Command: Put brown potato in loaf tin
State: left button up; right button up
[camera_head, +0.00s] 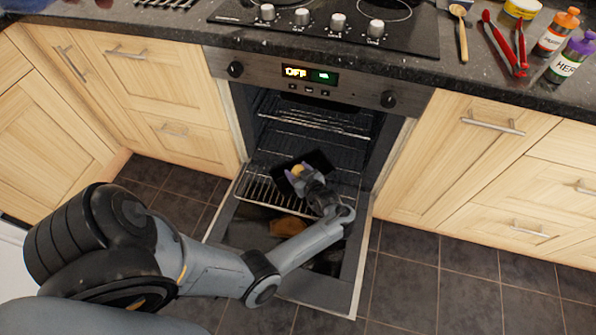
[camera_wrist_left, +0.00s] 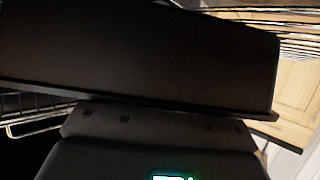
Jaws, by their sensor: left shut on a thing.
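The brown potato (camera_head: 297,169) shows as a small yellow-brown patch between the fingertips of my left gripper (camera_head: 300,175). The gripper is shut on it. The dark loaf tin (camera_head: 318,159) sits on the pulled-out oven rack, around and behind the fingertips. I cannot tell whether the potato touches the tin's floor. In the left wrist view, a broad dark wall, which looks like the tin (camera_wrist_left: 140,55), fills the upper middle and hides the fingertips and potato. My right gripper is not in view.
The oven door (camera_head: 345,270) hangs open below the wire rack (camera_head: 258,190). A brown patch on the door is unclear, perhaps a reflection. Wooden cupboards flank the oven. The counter above holds red tongs (camera_head: 500,42), a wooden spoon (camera_head: 461,35) and bottles (camera_head: 570,58).

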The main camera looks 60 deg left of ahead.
pick_arm(q)
jog(key=shift+a+f, duration=0.1)
jog(key=shift+f, duration=0.35)
jog(key=o, duration=1.1)
jog(key=shift+f, duration=0.15)
